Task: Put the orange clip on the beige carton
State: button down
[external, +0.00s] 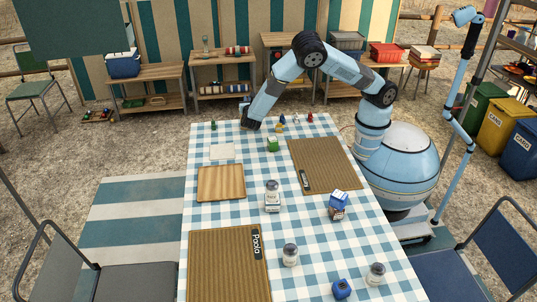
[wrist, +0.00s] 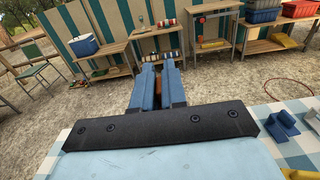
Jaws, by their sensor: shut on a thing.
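My gripper (wrist: 158,88) points out over the far left edge of the checked table in the external view (external: 246,118). Its blue fingers are closed on a small orange-brown thing, which looks like the orange clip (wrist: 158,69). Only a sliver of it shows between the fingers; in the external view it cannot be made out. I cannot tell for sure which thing is the beige carton. A small pale box (external: 272,207) stands mid-table by a jar, and a small brownish box (external: 337,213) stands by a blue and white box, both small in the picture.
The table (external: 309,232) holds a wooden board (external: 221,183), a pale square (external: 222,152), woven mats (external: 325,163), a green block (external: 272,144), jars (external: 290,254) and small figures at the far edge. A blue piece (wrist: 282,125) lies right of my gripper in the wrist view. Shelves stand behind.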

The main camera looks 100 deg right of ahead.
jog(key=shift+f, duration=0.45)
jog(key=shift+f, duration=0.1)
jog(key=c, duration=1.2)
grip_release()
